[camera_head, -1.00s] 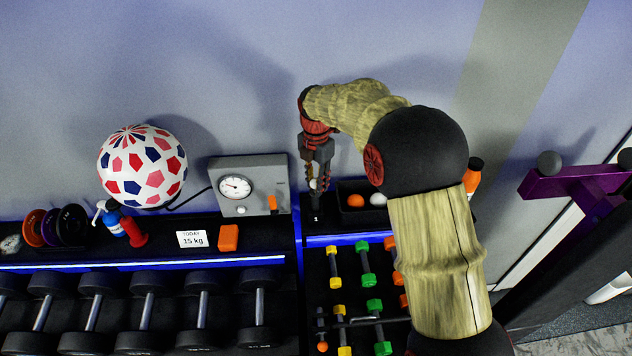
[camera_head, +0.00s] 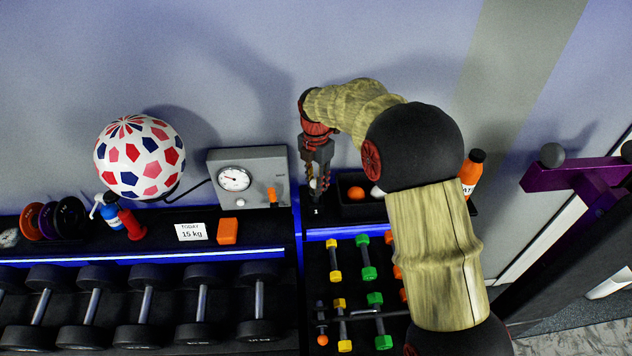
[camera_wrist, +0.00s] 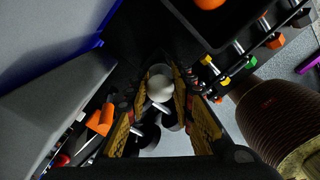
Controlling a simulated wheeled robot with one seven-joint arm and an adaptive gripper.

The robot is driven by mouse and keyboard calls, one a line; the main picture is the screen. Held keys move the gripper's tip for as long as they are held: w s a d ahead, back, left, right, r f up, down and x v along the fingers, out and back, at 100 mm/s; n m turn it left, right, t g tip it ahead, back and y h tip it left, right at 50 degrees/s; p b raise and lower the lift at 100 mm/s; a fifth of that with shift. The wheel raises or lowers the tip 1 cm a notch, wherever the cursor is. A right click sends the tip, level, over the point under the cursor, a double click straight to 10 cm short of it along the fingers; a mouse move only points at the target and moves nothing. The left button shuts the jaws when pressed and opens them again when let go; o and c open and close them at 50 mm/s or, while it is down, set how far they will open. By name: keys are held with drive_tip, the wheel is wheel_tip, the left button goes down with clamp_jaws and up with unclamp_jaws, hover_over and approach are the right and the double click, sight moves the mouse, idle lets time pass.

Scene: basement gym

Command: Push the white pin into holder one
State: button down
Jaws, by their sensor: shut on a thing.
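My gripper (camera_head: 316,186) hangs fingers down over the narrow shelf, right of the grey gauge box (camera_head: 250,178). In the wrist view its yellow-lined fingers (camera_wrist: 160,100) close around a round white head (camera_wrist: 160,84), which I take to be the white pin. The pin's lower part is hidden. In the head view the pin is too small and covered by the fingers to make out clearly. A small pale spot (camera_head: 316,210) shows just below the fingertips. I cannot tell which part is holder one, or how deep the pin sits.
A black tray (camera_head: 352,212) with an orange ball (camera_head: 355,193) and a partly hidden white ball stands close right of the gripper. An orange bottle (camera_head: 471,170) is farther right. An orange block (camera_head: 227,231) and a card (camera_head: 191,232) lie left. Dumbbells fill the racks below.

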idle(0.4)
drive_tip(key=c, duration=1.5)
unclamp_jaws()
drive_tip(key=shift+o, duration=0.2)
wheel_tip(320, 180, up, 12)
